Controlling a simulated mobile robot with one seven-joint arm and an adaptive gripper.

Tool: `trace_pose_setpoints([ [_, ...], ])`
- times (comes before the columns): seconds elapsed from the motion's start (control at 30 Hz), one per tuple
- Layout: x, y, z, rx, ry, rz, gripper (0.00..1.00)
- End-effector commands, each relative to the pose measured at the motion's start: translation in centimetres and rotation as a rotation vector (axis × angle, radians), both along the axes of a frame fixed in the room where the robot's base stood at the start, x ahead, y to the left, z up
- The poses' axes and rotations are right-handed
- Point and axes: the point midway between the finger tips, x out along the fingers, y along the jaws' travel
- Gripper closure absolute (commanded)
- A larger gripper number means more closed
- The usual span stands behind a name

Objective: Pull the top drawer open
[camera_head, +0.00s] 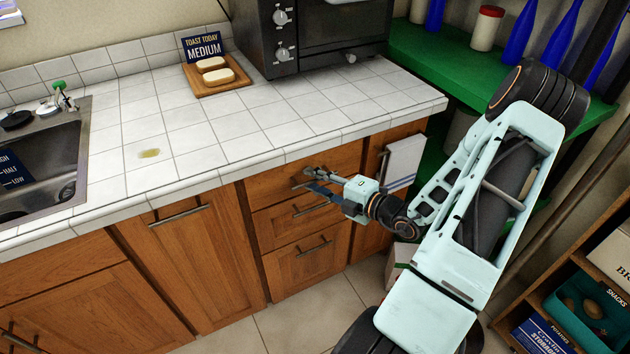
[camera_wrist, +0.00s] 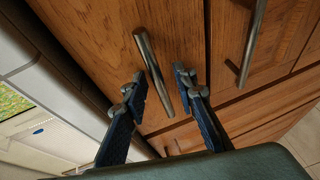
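The top drawer (camera_head: 270,187) is a wooden front just under the white tiled counter, and it looks flush with the cabinet. Its metal bar handle (camera_wrist: 153,70) shows in the wrist view between my two fingers. My gripper (camera_head: 312,180) is in front of this drawer and hides most of the handle in the head view. In the wrist view, my gripper (camera_wrist: 160,88) is open, with one blue-padded finger on each side of the handle. A gap shows between each finger and the bar. The middle drawer's handle (camera_wrist: 250,42) lies to the right, outside the fingers.
The counter edge (camera_head: 330,140) overhangs just above my gripper. The bottom drawer (camera_head: 305,262) is below. A towel (camera_head: 404,160) hangs on the cabinet to the right. A sink (camera_head: 45,160) is at left, a toaster oven (camera_head: 330,35) at the back. Floor (camera_head: 280,325) shows in front.

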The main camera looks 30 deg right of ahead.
Motion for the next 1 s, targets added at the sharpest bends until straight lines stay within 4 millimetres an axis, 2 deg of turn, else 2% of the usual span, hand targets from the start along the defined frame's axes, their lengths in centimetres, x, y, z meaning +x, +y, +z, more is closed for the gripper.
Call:
trace_pose_setpoints([
  [0.1,0.0,0.0,0.0,0.000,0.000,0.000,0.76],
  [0.33,0.0,0.0,0.0,-0.001,0.000,0.000,1.00],
  [0.77,-0.1,0.0,0.1,-0.001,0.000,0.000,1.00],
  [0.87,-0.5,0.0,0.1,0.000,0.000,0.000,1.00],
  [1.0,-2.1,-0.1,0.2,0.000,0.002,-0.001,1.00],
])
